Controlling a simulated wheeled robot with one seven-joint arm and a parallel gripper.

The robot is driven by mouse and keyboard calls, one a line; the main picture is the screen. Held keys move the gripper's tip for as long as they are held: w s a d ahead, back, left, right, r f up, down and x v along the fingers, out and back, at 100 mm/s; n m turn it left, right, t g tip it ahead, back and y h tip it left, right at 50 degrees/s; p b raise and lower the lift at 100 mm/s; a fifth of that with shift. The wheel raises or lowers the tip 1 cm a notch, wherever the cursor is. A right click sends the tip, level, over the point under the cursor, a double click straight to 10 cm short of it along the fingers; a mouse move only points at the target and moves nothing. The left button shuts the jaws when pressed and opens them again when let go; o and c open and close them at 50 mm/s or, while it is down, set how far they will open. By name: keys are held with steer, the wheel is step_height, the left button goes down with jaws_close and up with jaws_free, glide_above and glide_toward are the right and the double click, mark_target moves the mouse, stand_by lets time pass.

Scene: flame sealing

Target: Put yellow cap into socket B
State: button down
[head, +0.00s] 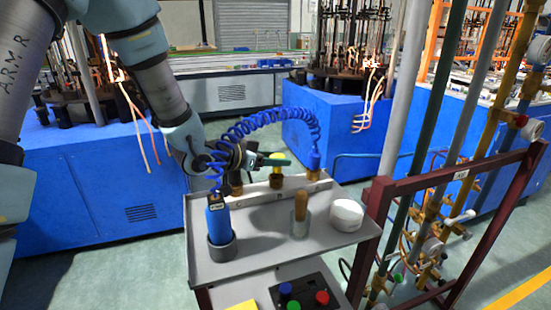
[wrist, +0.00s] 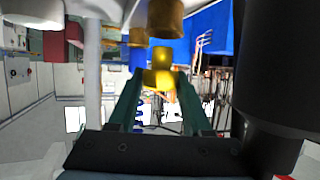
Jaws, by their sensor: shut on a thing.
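My gripper (head: 276,160) with long green fingers reaches over the back edge of the grey cart (head: 262,262). It is shut on the yellow cap (head: 276,179). In the wrist view the cap (wrist: 158,72) sits between the green fingers near their tips. A brass-coloured fitting (wrist: 165,18) is close beyond the cap in that view; I cannot tell whether they touch. Another brass fitting (head: 314,175), with a blue hose end on it, stands at the cart's back right. No letter B is readable, so I cannot tell which fitting is socket B.
A blue torch (head: 218,222) stands in a dark holder on the cart's left. Its coiled blue hose (head: 285,113) arches over my gripper. A wooden-handled tool (head: 300,222) and a white rounded object (head: 347,214) stand at right. Pipes (head: 408,110) rise beyond.

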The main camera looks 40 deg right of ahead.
steer(key=shift+a+f+b, duration=0.25)
steer(key=shift+f+b, duration=0.15)
steer(key=shift+f, duration=0.1)
steer(key=shift+a+f+b, duration=0.25)
steer(key=shift+f+b, duration=0.1)
steer(key=shift+f, duration=0.1)
stand_by(3.5)
steer(key=shift+d+r+p, duration=0.1)
steer(key=shift+r+p, duration=0.2)
steer(key=shift+p, duration=0.1)
stand_by(2.3)
